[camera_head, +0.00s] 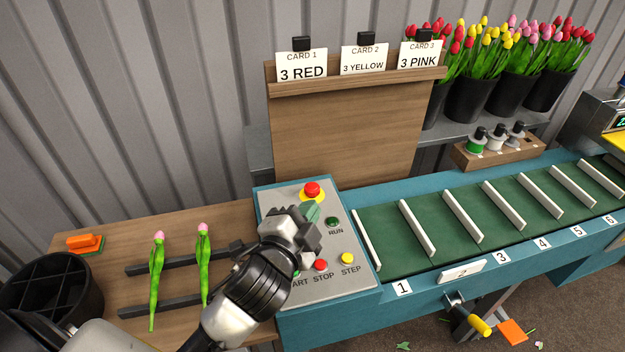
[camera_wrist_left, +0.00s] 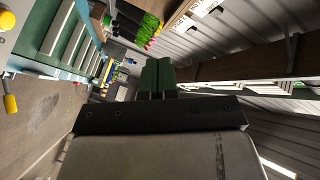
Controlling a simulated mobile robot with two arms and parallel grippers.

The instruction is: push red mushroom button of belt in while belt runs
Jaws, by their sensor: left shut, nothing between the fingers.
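The red mushroom button (camera_head: 312,190) sits on a yellow ring at the back of the grey control panel (camera_head: 343,280). Its cap stands above the ring. My left gripper (camera_head: 309,213) is shut and empty over the panel, just in front of the button; I cannot tell whether it touches it. In the left wrist view its shut fingers (camera_wrist_left: 157,77) show, but the button does not. The RUN lamp (camera_head: 332,222) looks dark green. The green belt (camera_head: 440,225) with white slats lies to the right; one picture cannot show whether it moves. My right gripper is not in view.
The red STOP button (camera_head: 320,265) and yellow STEP button (camera_head: 347,258) are near the panel's front; START is partly hidden by my gripper. A wooden card board (camera_head: 345,140) stands behind. Two pink tulips (camera_head: 203,265) lie on a rack at left.

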